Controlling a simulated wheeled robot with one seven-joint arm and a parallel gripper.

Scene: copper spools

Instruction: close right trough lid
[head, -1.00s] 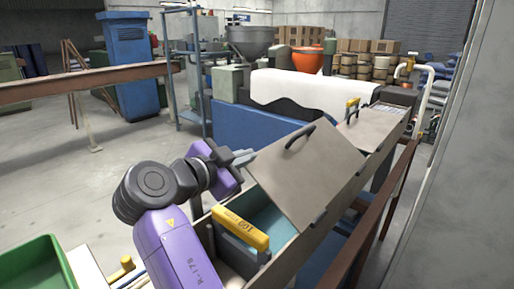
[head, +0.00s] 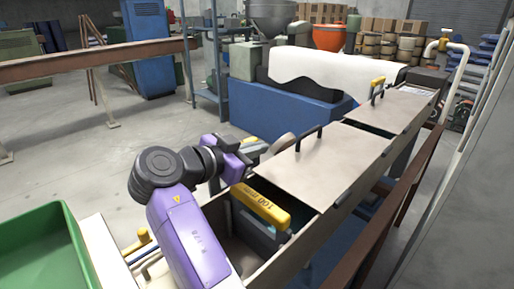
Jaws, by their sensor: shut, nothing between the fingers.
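The near grey trough lid (head: 318,165) lies flat, or nearly flat, across the long trough (head: 275,265). Its dark bar handle (head: 308,137) stands on the far left side of the lid. I cannot tell whether the lid's edge fully touches the rim. My gripper (head: 258,147) is shut and empty, just left of the lid and at about its height in the picture. Its fingertips are small and partly hard to make out, so contact with the lid is unclear.
A yellow-topped block (head: 262,206) stands in the open near end of the trough. Another flat lid (head: 395,108) lies farther along it. A brown rail (head: 385,215) runs along the right. A green bin (head: 45,255) is at lower left.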

